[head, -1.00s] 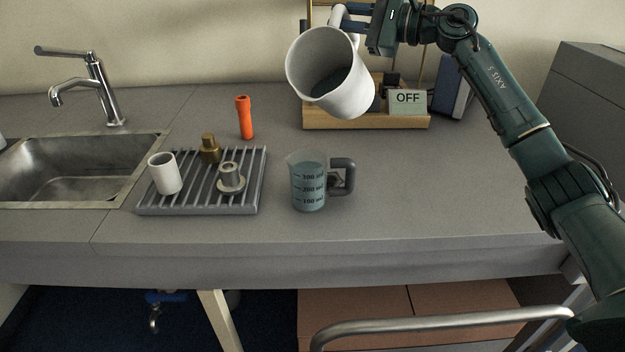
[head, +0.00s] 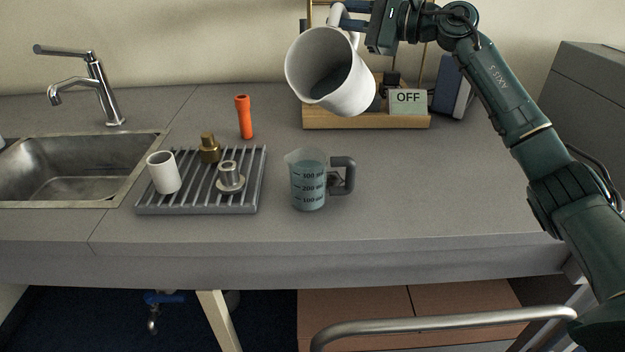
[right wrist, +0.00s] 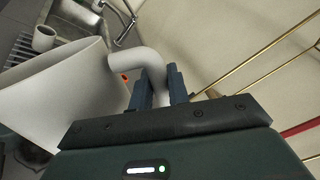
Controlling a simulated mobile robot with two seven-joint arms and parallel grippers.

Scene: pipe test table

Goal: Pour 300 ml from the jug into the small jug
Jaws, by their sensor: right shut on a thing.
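The white jug (head: 318,68) is held in the air above and behind the small jug, tilted with its mouth toward the lower left. Dark liquid shows inside it, and no stream leaves its lip. My right gripper (head: 350,18) is shut on the jug's handle, which also shows between the fingers in the right wrist view (right wrist: 152,80). The small jug (head: 308,180) is clear with a dark handle and stands upright on the counter. Bluish liquid fills it to about the 300 mark. My left gripper is not in view.
A grey rack (head: 200,205) left of the small jug bears a white cup (head: 163,173), a brass fitting (head: 209,149) and a grey flanged part (head: 230,178). An orange tube (head: 244,117) stands behind. A wooden stand (head: 340,121) with an OFF sign (head: 408,101) is at the back. Counter right of the small jug is clear.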

